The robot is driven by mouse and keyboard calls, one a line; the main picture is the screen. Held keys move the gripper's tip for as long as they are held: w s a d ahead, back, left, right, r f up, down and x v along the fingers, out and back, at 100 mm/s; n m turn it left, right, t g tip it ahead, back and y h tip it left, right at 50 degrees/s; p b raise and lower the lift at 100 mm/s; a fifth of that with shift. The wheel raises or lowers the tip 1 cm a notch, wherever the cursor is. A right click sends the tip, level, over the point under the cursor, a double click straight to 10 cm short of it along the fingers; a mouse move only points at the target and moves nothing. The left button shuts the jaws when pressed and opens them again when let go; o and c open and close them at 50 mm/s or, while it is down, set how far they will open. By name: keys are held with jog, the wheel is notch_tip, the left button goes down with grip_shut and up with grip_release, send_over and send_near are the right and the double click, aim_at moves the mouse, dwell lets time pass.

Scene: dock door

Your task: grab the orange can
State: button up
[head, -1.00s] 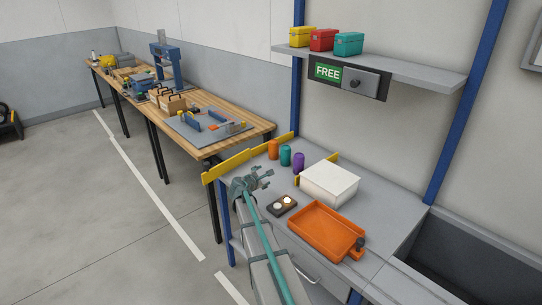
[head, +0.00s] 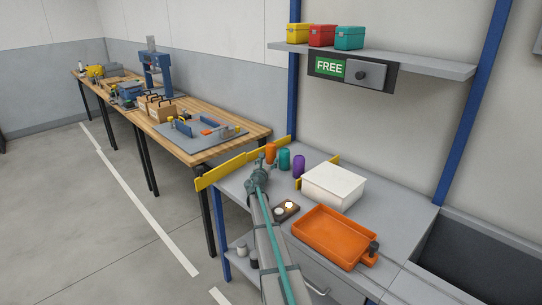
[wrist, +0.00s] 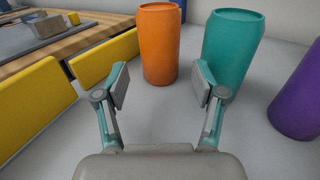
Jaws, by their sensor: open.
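The orange can (head: 271,152) stands upright at the back left of the grey bench, beside a teal can (head: 284,159) and a purple can (head: 299,165). In the wrist view the orange can (wrist: 160,45) stands just beyond my open gripper (wrist: 160,85), roughly between the lines of its two fingers. The teal can (wrist: 234,50) stands behind the right fingertip, with a gap to the orange can. The purple can (wrist: 298,105) is at the right edge. Nothing is between my fingers. In the head view my gripper (head: 262,168) is partly hidden by my arm.
A yellow rail (wrist: 108,57) runs along the bench's left side near my left finger. A white box (head: 334,184), an orange tray (head: 334,238) and a small dark holder with round lights (head: 286,210) are on the bench. A shelf (head: 400,62) with coloured boxes hangs above.

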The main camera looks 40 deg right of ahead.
aim_at(270, 156)
jog(key=shift+w+d+f, duration=0.1)
jog(key=shift+w+d, duration=0.2)
jog(key=shift+w, duration=0.05)
jog(key=shift+p+x, duration=0.8)
jog(key=shift+x, duration=2.55)
jog(key=shift+s, duration=0.1)
jog(key=c, duration=1.1)
